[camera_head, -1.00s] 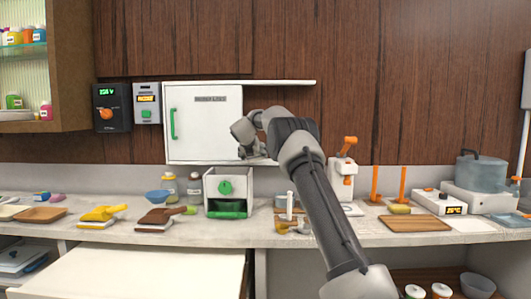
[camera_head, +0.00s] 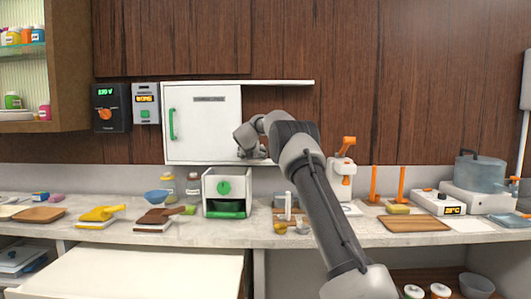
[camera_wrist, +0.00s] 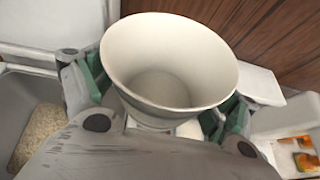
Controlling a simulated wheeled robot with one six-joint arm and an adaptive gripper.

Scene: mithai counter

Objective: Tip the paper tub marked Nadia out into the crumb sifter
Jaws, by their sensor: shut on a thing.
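My gripper (camera_wrist: 155,95) is shut on a pale, round paper tub (camera_wrist: 168,55), with green-edged fingers on both sides of it. The tub's open mouth faces the wrist camera. No name shows on the side I see. In the head view my gripper (camera_head: 252,150) is in front of the white cabinet, above the counter, and the tub cannot be made out there. A white box with a green knob and green drawer (camera_head: 226,190) stands below and left of it; I cannot tell whether this is the crumb sifter.
The white wall cabinet (camera_head: 203,122) is close behind my gripper. Small cups (camera_head: 281,228) and a white dispenser with an orange top (camera_head: 341,178) stand on the counter.

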